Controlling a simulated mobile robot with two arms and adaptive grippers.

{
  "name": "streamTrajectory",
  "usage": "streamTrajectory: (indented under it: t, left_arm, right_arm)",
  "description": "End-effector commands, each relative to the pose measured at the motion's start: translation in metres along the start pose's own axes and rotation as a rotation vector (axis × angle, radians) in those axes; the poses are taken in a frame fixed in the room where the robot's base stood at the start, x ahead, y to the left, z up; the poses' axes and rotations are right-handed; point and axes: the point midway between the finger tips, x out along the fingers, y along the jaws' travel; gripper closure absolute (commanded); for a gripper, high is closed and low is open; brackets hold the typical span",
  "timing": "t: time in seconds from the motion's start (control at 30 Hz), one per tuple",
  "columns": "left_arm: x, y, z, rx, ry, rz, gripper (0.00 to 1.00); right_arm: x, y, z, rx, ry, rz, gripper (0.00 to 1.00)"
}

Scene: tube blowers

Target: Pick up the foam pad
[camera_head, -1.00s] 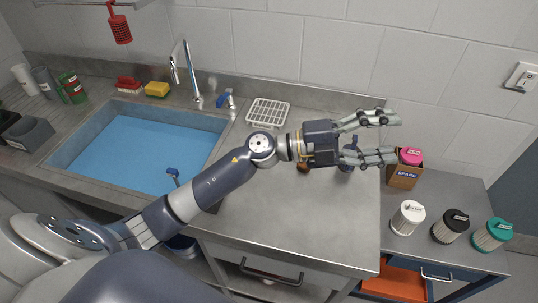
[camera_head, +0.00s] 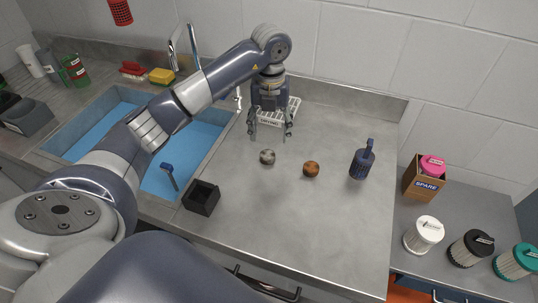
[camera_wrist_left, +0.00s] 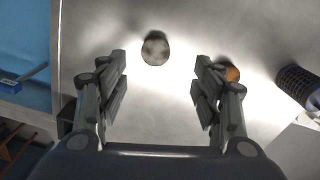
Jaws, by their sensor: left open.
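No thing here is clearly labelled as the foam pad; a yellow sponge-like block (camera_head: 161,76) on the sink's back rim looks most like one. A red brush-like thing (camera_head: 132,69) lies beside it. My left gripper (camera_head: 270,133) is open and empty, fingers pointing down above the counter in front of the white rack. A grey round scourer (camera_head: 267,157) lies just ahead of its fingertips. In the left wrist view the grey scourer (camera_wrist_left: 155,48) shows beyond and between the open fingers (camera_wrist_left: 160,75); a copper-brown ball (camera_wrist_left: 231,73) is partly hidden behind the right finger. My right gripper is out of view.
The sink (camera_head: 95,138) is at left, under my arm. A white rack (camera_head: 292,105) is behind the gripper. Canisters (camera_head: 424,235) stand at lower right.

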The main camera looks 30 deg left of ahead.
Motion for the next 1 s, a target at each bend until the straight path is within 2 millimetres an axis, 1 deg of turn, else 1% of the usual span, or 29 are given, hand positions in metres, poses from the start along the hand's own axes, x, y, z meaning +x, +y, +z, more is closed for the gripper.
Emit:
streamTrajectory:
  t: [0.03, 0.13, 0.2, 0.33, 0.43, 0.57, 0.7, 0.8, 1.0]
  left_arm:
    - [0.009, 0.0, -0.002, 0.001, 0.005, 0.002, 0.4]
    - [0.024, 0.0, -0.001, 0.002, 0.005, 0.0, 0.4]
    - [0.031, 0.0, -0.001, 0.002, 0.003, -0.002, 0.4]
    - [0.039, 0.0, -0.002, 0.003, 0.003, -0.002, 0.4]
    - [0.047, 0.003, -0.003, 0.003, 0.005, -0.001, 0.4]
    - [0.064, 0.007, -0.005, 0.003, 0.006, -0.002, 0.4]
    - [0.083, 0.007, -0.005, 0.005, 0.005, -0.003, 0.4]
    - [0.089, 0.006, -0.004, 0.004, 0.002, -0.004, 0.4]
    - [0.09, 0.006, -0.004, 0.005, 0.001, -0.004, 0.4]
  right_arm:
    - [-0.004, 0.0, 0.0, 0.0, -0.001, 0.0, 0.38]
    - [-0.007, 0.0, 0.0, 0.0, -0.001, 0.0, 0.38]
    - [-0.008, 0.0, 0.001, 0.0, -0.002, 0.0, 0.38]
    - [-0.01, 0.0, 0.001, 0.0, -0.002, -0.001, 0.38]
    - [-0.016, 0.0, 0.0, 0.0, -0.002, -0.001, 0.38]
    - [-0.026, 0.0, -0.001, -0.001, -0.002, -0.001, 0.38]
    - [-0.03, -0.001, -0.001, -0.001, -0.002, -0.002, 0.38]
    - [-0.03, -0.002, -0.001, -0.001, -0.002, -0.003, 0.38]
    - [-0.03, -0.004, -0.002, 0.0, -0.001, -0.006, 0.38]
